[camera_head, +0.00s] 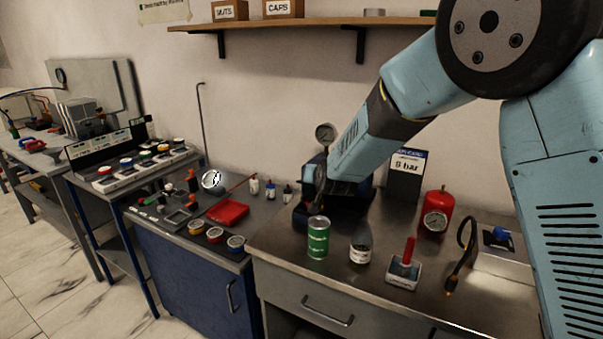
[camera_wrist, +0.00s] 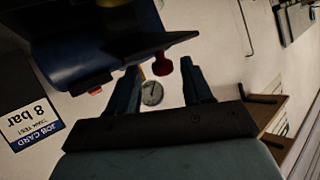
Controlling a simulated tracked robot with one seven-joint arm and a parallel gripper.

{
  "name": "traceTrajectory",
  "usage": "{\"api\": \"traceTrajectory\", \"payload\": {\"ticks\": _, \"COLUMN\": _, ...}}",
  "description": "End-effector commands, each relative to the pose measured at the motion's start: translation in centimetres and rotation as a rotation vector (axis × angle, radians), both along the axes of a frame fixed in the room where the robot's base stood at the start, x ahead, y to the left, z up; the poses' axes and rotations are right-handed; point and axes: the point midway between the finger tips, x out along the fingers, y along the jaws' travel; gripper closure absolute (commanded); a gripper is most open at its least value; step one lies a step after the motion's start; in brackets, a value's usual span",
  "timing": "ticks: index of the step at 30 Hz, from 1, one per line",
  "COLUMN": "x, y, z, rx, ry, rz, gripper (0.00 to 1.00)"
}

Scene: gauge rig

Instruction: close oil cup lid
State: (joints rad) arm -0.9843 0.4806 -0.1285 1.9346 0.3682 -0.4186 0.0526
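The dark blue gauge rig (camera_head: 362,196) stands on the grey bench, partly hidden by my arm. In the wrist view its blue body (camera_wrist: 80,58) fills the upper left. My gripper (camera_wrist: 160,66) is open, with its two dark fingers apart and nothing visibly held. A red knob (camera_wrist: 161,64) shows between the fingertips; I cannot tell if they touch it. A round gauge (camera_wrist: 152,93) shows between the fingers, farther back, and stands above the rig in the head view (camera_head: 325,133). I cannot clearly make out the oil cup or its lid.
A green can (camera_head: 318,238), a small white tin (camera_head: 361,246), a red-handled block (camera_head: 404,267) and a red canister with a gauge (camera_head: 437,211) stand on the bench. The job card (camera_head: 407,168) reads 8 bar. A shelf (camera_head: 310,23) hangs above. A red tray (camera_head: 228,213) lies left.

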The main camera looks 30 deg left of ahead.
Motion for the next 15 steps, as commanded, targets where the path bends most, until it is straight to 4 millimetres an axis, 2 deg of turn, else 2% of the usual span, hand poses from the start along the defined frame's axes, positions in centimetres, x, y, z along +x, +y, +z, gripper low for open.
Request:
{"api": "traceTrajectory", "payload": {"ticks": 9, "x": -0.3, "y": -0.1, "z": 0.3, "rx": 0.002, "ry": -0.002, "rz": 0.003, "gripper": 0.5}}
{"api": "traceTrajectory", "payload": {"ticks": 15, "x": -2.0, "y": -1.3, "z": 1.3, "rx": 0.003, "ry": -0.001, "rz": 0.003, "gripper": 0.5}}
